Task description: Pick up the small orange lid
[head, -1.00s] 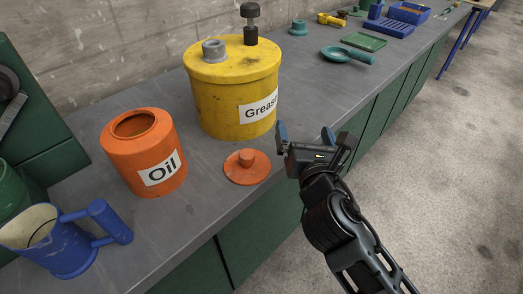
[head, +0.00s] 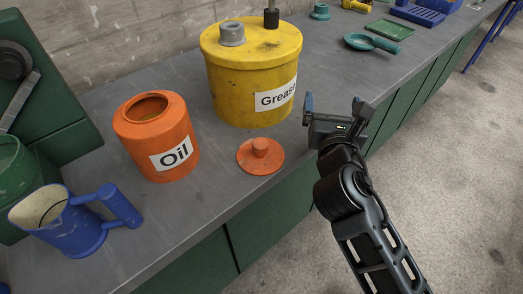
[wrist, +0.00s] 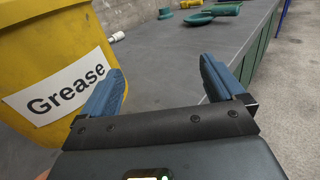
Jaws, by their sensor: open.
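The small orange lid (head: 261,156) is a flat disc with a round knob. It lies on the grey bench near the front edge, between the orange Oil can (head: 158,140) and my gripper (head: 333,105) in the head view. My gripper is open and empty, to the right of the lid and above the bench's front edge, beside the yellow Grease drum (head: 238,85). In the wrist view my gripper (wrist: 160,88) shows two blue fingers spread apart with nothing between them.
The Grease drum (wrist: 45,65) fills the left of the wrist view. A blue jug (head: 75,225) stands at the front left. A teal pan (head: 370,43) and a green tray (head: 391,29) lie farther back. The bench (head: 215,205) is bare around the lid.

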